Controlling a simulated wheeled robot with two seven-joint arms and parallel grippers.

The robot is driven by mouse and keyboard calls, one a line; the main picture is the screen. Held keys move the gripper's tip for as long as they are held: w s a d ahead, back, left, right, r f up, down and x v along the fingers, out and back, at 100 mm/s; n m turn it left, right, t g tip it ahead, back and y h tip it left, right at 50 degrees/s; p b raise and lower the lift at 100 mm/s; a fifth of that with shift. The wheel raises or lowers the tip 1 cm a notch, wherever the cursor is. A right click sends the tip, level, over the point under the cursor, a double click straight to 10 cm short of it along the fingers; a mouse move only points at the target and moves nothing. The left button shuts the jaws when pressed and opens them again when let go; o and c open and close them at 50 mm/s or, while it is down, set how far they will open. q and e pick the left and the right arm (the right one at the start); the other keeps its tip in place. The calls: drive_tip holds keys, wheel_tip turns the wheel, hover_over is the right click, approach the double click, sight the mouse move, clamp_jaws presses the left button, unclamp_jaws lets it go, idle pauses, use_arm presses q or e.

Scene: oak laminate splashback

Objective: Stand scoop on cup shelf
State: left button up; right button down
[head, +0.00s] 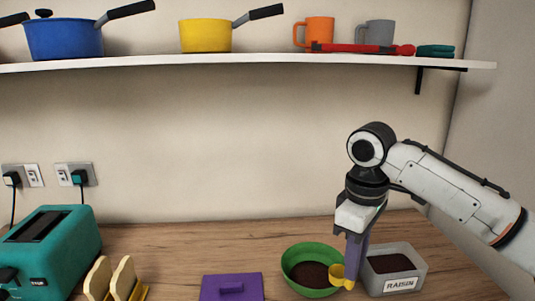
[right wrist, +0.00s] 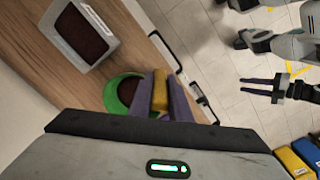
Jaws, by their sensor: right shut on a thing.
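The yellow scoop (head: 339,272) is low over the right side of the green bowl (head: 289,274), next to the raisin box. My right gripper (head: 355,255) points down and is shut on the scoop. In the right wrist view, the yellow scoop (right wrist: 160,90) shows between the gripper's purple fingers (right wrist: 163,100). The white cup shelf (head: 210,62) runs across the wall above and holds an orange cup (head: 320,32) and a grey cup (head: 379,34). My left gripper (right wrist: 250,89) shows in the right wrist view, empty with its fingers apart.
A grey box labelled RAISIN (head: 418,270) stands right of the bowl, and a purple lid (head: 215,289) lies left. A teal toaster (head: 75,240) and bread slices are farther left. A red utensil (head: 365,48), a teal item (head: 435,50) and pots (head: 205,36) occupy the shelf.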

drive_tip(key=s+d+f+m, duration=0.2)
drive_tip(key=s+m, duration=0.3)
drive_tip(key=s, duration=0.3)
drive_tip(key=s+d+f+m, duration=0.1)
drive_tip(key=s+f+m, duration=0.3)
drive_tip(key=s, duration=0.5)
drive_tip(key=shift+d+m, duration=0.35)
drive_tip(key=shift+m, duration=0.15)
drive_tip(key=shift+w, duration=0.15)
